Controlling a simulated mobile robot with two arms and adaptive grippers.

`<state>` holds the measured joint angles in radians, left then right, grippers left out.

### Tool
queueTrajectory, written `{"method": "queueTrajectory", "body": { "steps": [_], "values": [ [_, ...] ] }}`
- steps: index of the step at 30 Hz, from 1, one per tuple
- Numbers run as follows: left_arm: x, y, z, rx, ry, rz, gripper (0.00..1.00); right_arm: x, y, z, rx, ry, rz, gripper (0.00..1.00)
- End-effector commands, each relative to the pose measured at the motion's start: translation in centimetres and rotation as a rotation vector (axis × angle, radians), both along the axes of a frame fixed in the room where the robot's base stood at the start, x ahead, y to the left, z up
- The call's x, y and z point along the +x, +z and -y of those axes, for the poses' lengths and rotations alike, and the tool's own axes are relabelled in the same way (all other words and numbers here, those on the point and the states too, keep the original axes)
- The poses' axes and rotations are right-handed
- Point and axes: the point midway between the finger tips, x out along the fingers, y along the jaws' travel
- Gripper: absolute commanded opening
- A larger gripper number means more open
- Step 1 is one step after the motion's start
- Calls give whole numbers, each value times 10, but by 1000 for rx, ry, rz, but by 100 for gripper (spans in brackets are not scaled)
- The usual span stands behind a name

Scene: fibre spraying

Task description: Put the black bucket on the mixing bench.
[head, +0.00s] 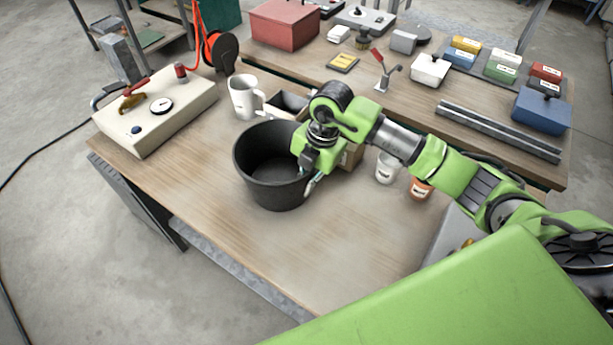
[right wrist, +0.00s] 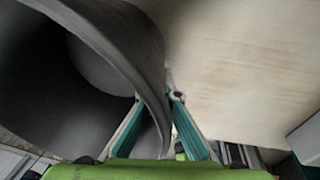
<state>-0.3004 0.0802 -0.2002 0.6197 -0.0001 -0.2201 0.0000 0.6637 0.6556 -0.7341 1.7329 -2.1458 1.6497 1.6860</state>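The black bucket (head: 272,180) is upright over the near wooden bench (head: 205,200). It appears to rest on the bench top, though its base contact is hard to judge. My right gripper (head: 308,180) points down at the bucket's right side. In the right wrist view the bucket's curved wall (right wrist: 118,40) passes between my right gripper's fingers (right wrist: 158,100), one inside and one outside. The fingertips are close together and appear shut on the wall. My left gripper is out of view.
A white mug (head: 243,98) and an open dark box (head: 288,104) stand behind the bucket. A gauge panel (head: 165,118) is at the left. A white cup (head: 387,168) and an orange cup (head: 420,188) stand right of the gripper. The bench front is clear.

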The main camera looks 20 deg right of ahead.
Motion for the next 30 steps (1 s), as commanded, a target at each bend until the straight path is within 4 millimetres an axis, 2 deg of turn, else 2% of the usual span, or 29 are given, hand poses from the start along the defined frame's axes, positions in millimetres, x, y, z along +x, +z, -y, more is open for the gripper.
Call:
{"method": "queueTrajectory", "body": {
  "steps": [7,8,9,10,22,26,30],
  "values": [
    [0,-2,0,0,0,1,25,2,1,-1,5,0,9,0],
    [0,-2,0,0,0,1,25,0,-2,0,1,0,1,5],
    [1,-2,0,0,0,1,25,0,-1,0,1,0,1,15],
    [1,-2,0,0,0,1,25,0,-1,0,1,0,1,21],
    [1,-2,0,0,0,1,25,1,2,0,1,0,3,21],
    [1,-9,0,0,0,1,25,0,18,3,2,-1,6,21],
    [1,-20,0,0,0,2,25,-1,46,8,1,0,8,21]
  ]
}}
